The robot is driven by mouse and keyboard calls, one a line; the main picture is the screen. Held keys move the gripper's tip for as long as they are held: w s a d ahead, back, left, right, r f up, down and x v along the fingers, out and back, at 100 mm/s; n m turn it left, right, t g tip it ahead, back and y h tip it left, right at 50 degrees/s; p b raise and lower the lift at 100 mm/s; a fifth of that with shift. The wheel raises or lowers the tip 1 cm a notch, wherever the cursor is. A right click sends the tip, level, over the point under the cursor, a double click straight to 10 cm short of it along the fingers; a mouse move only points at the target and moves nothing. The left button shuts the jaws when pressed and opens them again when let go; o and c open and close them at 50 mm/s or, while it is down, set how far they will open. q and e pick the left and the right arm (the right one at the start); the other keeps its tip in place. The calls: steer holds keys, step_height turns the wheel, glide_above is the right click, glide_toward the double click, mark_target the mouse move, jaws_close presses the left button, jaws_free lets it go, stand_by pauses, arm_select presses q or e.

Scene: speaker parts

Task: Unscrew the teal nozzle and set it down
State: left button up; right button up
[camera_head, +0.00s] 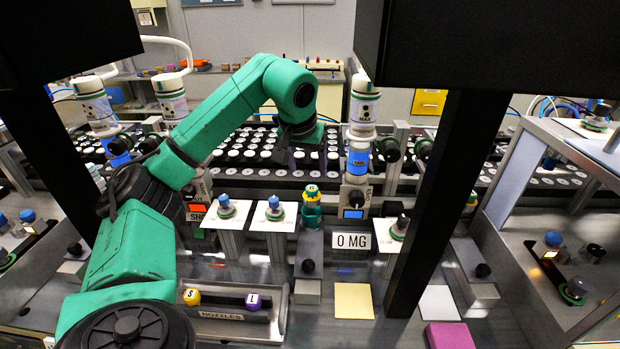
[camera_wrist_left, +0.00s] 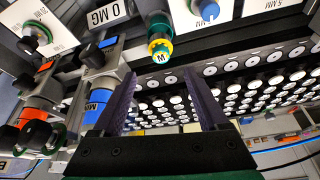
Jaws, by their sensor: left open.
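The teal nozzle (camera_head: 312,196) has a yellow top and stands upright on a fixture in the middle of the bench. In the left wrist view the teal nozzle (camera_wrist_left: 160,47) shows its yellow end, marked M, just beyond the fingertips. My left gripper (camera_wrist_left: 162,80) is open, with its two dark fingers apart and nothing between them. In the head view the left gripper (camera_head: 302,145) hangs above and slightly behind the nozzle, not touching it. My right gripper is not in view.
A nozzle tray (camera_head: 222,328) at the front holds a yellow S piece (camera_head: 192,297) and a purple L piece (camera_head: 253,302). A "0 MG" sign (camera_head: 351,241) stands right of the fixture. A yellow square pad (camera_head: 353,301) is bare. White-and-blue dispensers (camera_head: 358,155) stand behind.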

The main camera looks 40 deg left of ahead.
mark_target(312, 188)
arm_select(q)
steer(key=p+x, duration=0.1)
steer(key=x, duration=0.9)
steer(key=shift+a, duration=0.1)
steer(key=shift+w, duration=0.1)
jaws_close()
steer(key=shift+r+n+y, duration=0.1)
steer(key=shift+n+y, duration=0.2)
steer(key=shift+n, duration=0.8)
steer(key=n+g, duration=0.1)
steer(key=n, duration=0.1)
steer(key=n+g+y, duration=0.1)
steer(key=n, duration=0.2)
steer(key=shift+w+d, duration=0.2)
steer(key=shift+d, duration=0.05)
steer(key=n+g, duration=0.1)
steer(key=n, duration=0.1)
steer(key=n+y, duration=0.1)
steer(key=n, duration=0.2)
steer(key=shift+g, duration=0.4)
steer(key=shift+c, duration=1.6)
jaws_free()
steer(key=shift+a, duration=0.1)
